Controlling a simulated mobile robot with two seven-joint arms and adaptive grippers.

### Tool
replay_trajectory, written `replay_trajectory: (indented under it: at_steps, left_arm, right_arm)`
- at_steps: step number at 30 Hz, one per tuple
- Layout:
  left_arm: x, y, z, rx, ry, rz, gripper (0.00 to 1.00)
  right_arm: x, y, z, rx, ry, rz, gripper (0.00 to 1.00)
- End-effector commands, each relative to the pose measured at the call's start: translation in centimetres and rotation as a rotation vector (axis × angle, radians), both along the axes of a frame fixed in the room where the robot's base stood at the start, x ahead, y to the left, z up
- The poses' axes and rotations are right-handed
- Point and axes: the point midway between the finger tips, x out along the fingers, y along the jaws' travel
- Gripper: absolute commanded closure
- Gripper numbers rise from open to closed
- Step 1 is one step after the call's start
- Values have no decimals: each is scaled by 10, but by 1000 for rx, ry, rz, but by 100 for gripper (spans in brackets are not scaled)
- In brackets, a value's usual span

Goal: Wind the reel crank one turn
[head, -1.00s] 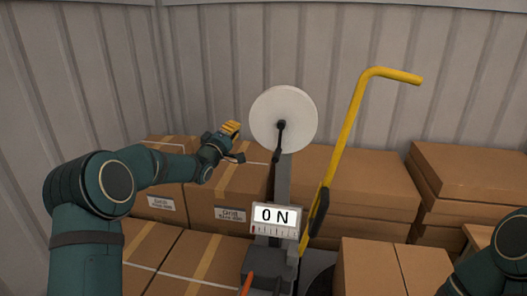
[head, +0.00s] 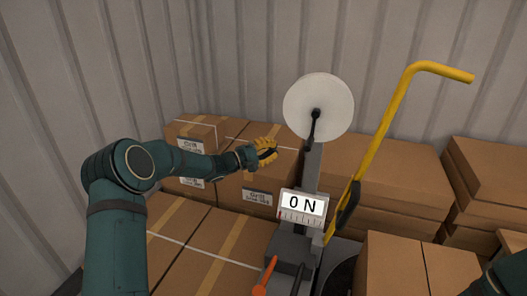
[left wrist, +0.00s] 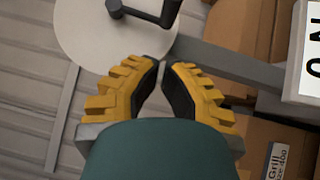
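The reel is a white disc (head: 303,95) on a grey post. Its black crank (head: 312,128) runs from the hub downward. In the left wrist view the disc (left wrist: 85,35) is at the top left, with part of the black crank (left wrist: 143,12) at the top edge. My left gripper (head: 274,152), with yellow-ridged fingers, is left of the crank and below hub height, apart from it. In the left wrist view its fingertips (left wrist: 166,65) are a small gap apart with nothing between them. My right gripper is out of view; only part of that arm shows at bottom right.
A display reading "0 N" (head: 302,204) is on the post. A yellow bent handle (head: 385,125) rises to the right. An orange-tipped lever (head: 262,288) stands low in front. Cardboard boxes (head: 205,245) surround the post, with a corrugated wall (head: 250,50) behind.

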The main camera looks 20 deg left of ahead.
Motion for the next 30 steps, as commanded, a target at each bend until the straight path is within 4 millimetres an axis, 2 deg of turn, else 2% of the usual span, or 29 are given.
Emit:
replay_trajectory:
  at_steps: [7, 13, 18, 30]
  left_arm:
    - [34, -35, 5, -1, -1, -1, 100]
    - [32, -61, 9, 1, 0, 0, 100]
    - [32, -69, 10, 1, -1, 2, 100]
    - [32, -73, 9, -8, 1, 1, 100]
  right_arm:
    - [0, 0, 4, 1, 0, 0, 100]
    - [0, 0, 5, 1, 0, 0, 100]
    - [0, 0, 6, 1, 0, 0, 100]
    - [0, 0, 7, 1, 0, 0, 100]
